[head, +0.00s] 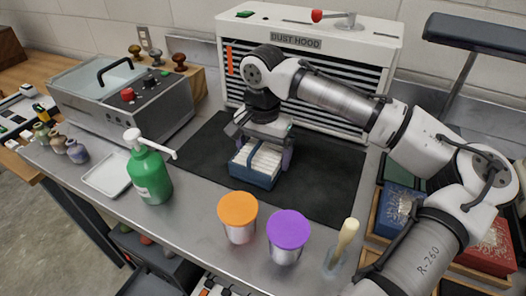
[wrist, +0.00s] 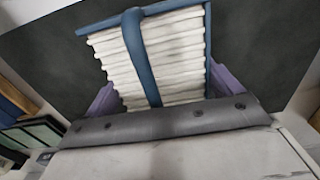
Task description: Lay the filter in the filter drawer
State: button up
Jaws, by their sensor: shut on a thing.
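The filter (head: 256,163) is a block of white pleats in a blue frame with a blue strap across its middle. My gripper (head: 262,150) is shut on it, with one finger on each side, above the black mat in front of the dust hood. In the wrist view the filter (wrist: 165,55) fills the upper middle between the purple fingertips (wrist: 166,92), and its near end is hidden by my gripper's body. Whether the filter touches the mat is hard to tell. I cannot make out which part is the filter drawer.
The black mat (head: 325,180) is mostly bare around the filter. The dust hood (head: 310,50) stands behind it. A green pump bottle (head: 151,175), an orange-lidded jar (head: 238,215) and a purple-lidded jar (head: 287,235) stand in front. Wooden trays (head: 475,265) are at right.

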jog(key=shift+f, duration=0.15)
jog(key=shift+f, duration=0.2)
jog(key=o, duration=0.8)
